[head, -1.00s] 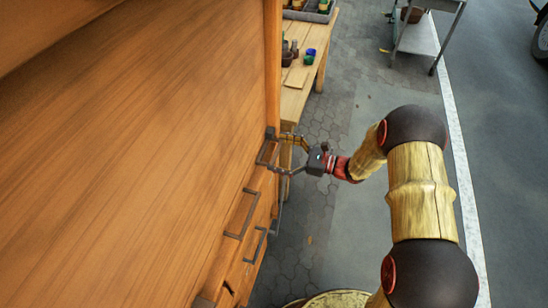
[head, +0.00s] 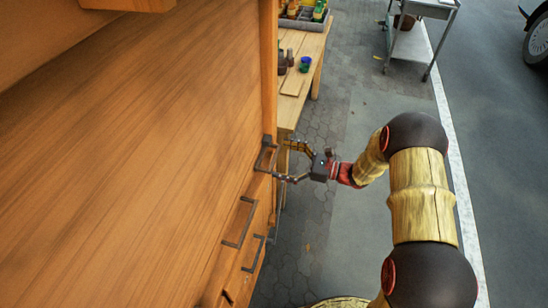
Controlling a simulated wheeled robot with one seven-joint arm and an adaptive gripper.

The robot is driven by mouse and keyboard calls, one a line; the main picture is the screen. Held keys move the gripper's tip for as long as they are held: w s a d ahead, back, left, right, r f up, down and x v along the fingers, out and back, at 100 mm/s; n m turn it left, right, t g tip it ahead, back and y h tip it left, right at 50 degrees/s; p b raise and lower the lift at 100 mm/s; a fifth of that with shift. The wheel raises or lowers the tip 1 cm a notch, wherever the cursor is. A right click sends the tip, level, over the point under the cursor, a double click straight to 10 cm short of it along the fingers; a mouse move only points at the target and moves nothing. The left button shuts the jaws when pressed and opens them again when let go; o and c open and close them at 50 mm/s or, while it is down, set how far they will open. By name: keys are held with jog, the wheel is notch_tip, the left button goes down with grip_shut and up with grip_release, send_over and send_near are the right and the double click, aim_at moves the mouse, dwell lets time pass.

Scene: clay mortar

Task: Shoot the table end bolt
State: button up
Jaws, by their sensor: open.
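My gripper (head: 286,163) is open, at the far right corner of the large orange wooden cabinet (head: 150,170). Its two fingers are spread toward a dark metal bracket-like handle (head: 265,156) at the corner, near the wooden table's end. I cannot tell whether a finger touches it. This dark fitting may be the end bolt; its details are too small to tell. The wooden table (head: 307,58) stands just beyond the cabinet.
Two more dark handles (head: 240,222) sit lower on the cabinet front. The table bears a tray of bottles (head: 303,20), dark bottles (head: 285,60) and a blue cup (head: 305,64). A metal cart (head: 415,42) stands at the back right. The paved floor (head: 340,240) is clear.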

jog(key=v, duration=1)
jog(key=shift+a, duration=0.1)
jog(key=s+a+f+n+g+h, duration=0.1)
jog(key=s+f+n+g+h, duration=0.1)
jog(key=s+f+n+g, duration=0.3)
jog(key=s+d+r+n+g+h, duration=0.1)
jog(key=s+n+g+h, duration=0.1)
jog(key=s, duration=0.4)
jog(key=s+r+n+g+h, duration=0.1)
jog(key=s+n+h, duration=0.15)
jog(key=s, duration=0.35)
jog(key=s+d+r+n+t+h, duration=0.2)
jog(key=s+d+r+n+h, duration=0.4)
jog(key=s+r+n+h, duration=0.45)
notch_tip(320, 180, up, 15)
jog(key=s+a+n+t, duration=0.1)
jog(key=a+n+t, duration=0.1)
jog(key=t, duration=0.3)
jog(key=shift+f, duration=0.15)
